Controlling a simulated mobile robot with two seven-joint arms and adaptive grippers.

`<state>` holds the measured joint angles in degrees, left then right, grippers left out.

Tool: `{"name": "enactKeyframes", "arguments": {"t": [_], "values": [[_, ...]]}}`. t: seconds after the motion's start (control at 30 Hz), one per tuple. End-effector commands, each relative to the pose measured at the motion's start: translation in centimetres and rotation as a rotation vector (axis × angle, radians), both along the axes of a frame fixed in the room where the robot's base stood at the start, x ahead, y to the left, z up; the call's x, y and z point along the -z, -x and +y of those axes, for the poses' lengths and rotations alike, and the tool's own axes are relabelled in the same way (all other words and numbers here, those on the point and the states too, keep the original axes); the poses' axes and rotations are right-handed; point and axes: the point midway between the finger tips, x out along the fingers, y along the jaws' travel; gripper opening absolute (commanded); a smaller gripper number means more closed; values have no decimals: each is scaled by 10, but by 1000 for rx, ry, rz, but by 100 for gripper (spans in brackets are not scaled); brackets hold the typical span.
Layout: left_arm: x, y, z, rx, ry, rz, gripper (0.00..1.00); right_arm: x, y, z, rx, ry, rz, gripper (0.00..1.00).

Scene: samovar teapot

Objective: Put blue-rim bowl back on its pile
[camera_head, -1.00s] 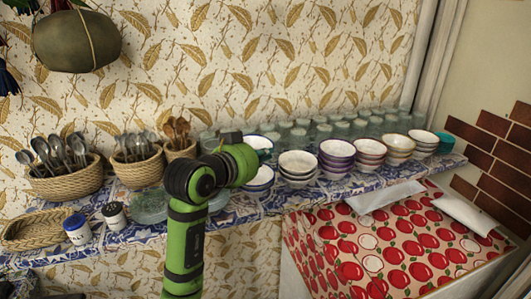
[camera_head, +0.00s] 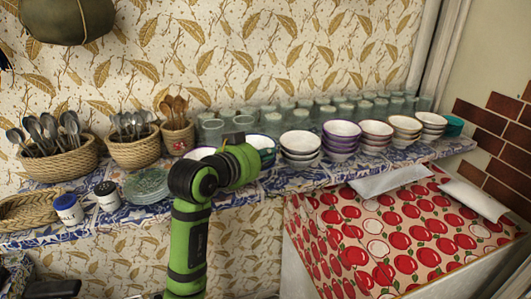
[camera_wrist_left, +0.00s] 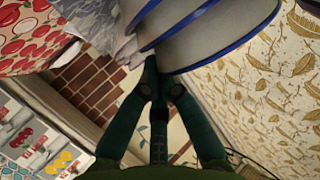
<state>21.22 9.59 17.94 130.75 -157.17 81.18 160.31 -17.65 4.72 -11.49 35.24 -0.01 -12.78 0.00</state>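The blue-rim bowl (camera_head: 262,143) shows just right of my left arm in the head view, low over or on its pile (camera_head: 265,159). In the left wrist view, several blue rims lie close together, the nearest bowl (camera_wrist_left: 225,35) large at the top. My left gripper (camera_wrist_left: 155,80) has its fingers nearly together at this bowl's rim and appears shut on it. In the head view my arm hides the fingertips and part of the pile, so I cannot tell whether the bowl rests fully. My right gripper is not in view.
Dark-rimmed bowls (camera_head: 300,143) stand close right of the pile, then purple-rim bowls (camera_head: 341,135) and more piles. Rows of glasses (camera_head: 300,118) stand behind. Glass plates (camera_head: 147,186), a cutlery basket (camera_head: 134,150) and jars (camera_head: 69,208) are left. A red-patterned box (camera_head: 390,235) stands below right.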

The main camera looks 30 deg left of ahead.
Motion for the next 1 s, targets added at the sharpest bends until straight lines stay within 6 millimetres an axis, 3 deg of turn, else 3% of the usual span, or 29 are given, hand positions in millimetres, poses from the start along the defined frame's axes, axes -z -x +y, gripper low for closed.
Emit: {"name": "enactKeyframes", "arguments": {"t": [0.17,0.23,0.27,0.67,0.87,1.0], "values": [[-1,0,0,1,-1,-2,0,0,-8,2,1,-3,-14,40],[-1,0,0,0,-1,-1,28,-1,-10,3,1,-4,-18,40],[-1,0,0,0,-1,-1,33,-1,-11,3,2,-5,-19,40],[-4,0,0,0,-1,0,33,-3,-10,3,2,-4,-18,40],[-34,0,0,1,-5,-2,33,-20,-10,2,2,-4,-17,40],[-60,0,-1,1,2,1,33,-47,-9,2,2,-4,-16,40]]}}
